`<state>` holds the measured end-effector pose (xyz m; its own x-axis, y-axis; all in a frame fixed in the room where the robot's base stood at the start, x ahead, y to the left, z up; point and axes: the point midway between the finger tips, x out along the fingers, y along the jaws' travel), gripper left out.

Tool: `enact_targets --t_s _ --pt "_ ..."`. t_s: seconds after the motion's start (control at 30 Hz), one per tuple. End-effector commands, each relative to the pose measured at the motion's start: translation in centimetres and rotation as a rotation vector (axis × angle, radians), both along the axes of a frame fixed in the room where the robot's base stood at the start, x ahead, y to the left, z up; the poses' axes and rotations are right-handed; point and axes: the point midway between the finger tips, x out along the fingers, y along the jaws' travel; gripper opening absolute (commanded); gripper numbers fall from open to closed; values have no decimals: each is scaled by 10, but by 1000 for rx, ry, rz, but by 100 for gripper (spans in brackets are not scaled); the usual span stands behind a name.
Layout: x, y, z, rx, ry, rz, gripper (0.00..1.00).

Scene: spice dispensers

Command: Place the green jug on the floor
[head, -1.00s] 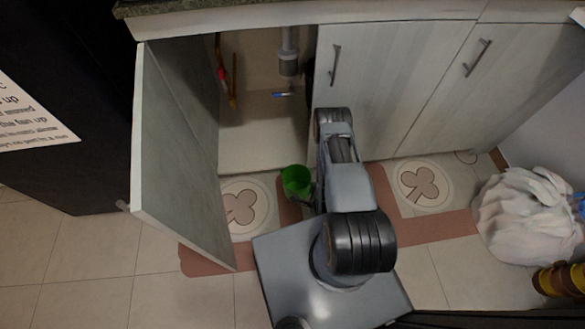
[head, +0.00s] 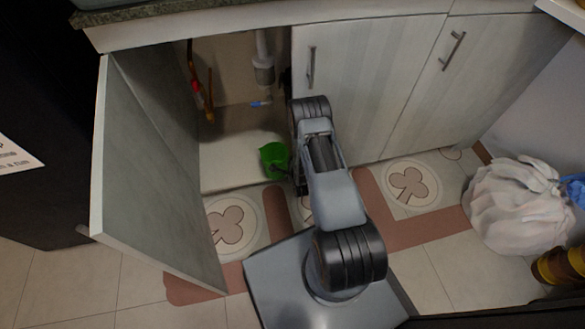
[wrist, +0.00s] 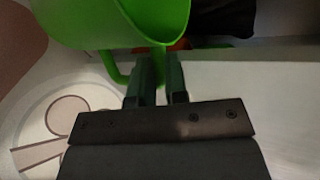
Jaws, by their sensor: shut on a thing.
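The green jug (head: 274,157) is at the front of the open cabinet in the head view, seen against the cabinet's pale bottom near its front edge. Its open mouth and green wall (wrist: 105,22) fill the top left of the wrist view. My gripper (wrist: 160,68) is shut on the jug at its handle side. In the head view the gripper is small and partly hidden by my arm. The patterned floor (head: 231,228) lies below and in front of the cabinet. The jug's underside is hidden, so I cannot tell whether it touches anything.
The cabinet door (head: 150,165) stands open at the left. A closed door (head: 365,80) is to the right of the opening. A drain pipe (head: 263,65) and red-orange hoses (head: 200,85) are inside. A white plastic bag (head: 522,198) sits at the right. Tiles at the lower left are clear.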

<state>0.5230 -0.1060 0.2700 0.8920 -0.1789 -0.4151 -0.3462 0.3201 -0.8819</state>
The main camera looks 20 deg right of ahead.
Motion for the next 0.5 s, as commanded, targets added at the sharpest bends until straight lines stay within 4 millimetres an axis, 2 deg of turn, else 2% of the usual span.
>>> enact_targets --t_s 0.13,0.33,0.5 --pt "1 0 -9 0 0 0 0" --pt "0 0 -35 0 -1 0 0" --pt "1 0 -34 -1 -2 0 0"
